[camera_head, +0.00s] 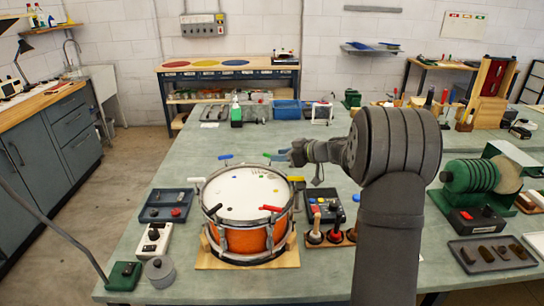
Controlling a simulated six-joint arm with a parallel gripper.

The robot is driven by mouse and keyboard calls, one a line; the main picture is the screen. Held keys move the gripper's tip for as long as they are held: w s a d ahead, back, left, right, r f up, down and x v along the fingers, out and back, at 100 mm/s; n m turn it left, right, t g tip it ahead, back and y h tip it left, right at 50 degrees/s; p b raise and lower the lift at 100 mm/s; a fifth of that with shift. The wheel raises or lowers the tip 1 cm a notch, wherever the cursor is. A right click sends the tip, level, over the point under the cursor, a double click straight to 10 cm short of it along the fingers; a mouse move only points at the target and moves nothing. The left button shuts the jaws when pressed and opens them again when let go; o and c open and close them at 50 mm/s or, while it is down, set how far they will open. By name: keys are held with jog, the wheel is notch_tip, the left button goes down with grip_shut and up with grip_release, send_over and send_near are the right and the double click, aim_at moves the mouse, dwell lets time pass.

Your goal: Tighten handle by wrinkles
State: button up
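An orange drum (246,240) with a white head (245,194) sits on the bench, and small coloured dots mark the head. A green handle (270,155) is at the back right. My gripper (287,153) is beside the back-right rim, close to the green handle. Its fingers are too small to read, and I cannot tell contact. Wrinkles on the head are not clearly visible.
A wooden base (220,262) holds the drum. Left of it are a dark tray (150,214), a white switch box (152,243) and a grey pot (160,270). A stand of wooden-handled tools (315,238) and a green motor unit (470,190) are at the right.

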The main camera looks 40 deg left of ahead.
jog(key=v, duration=1.2)
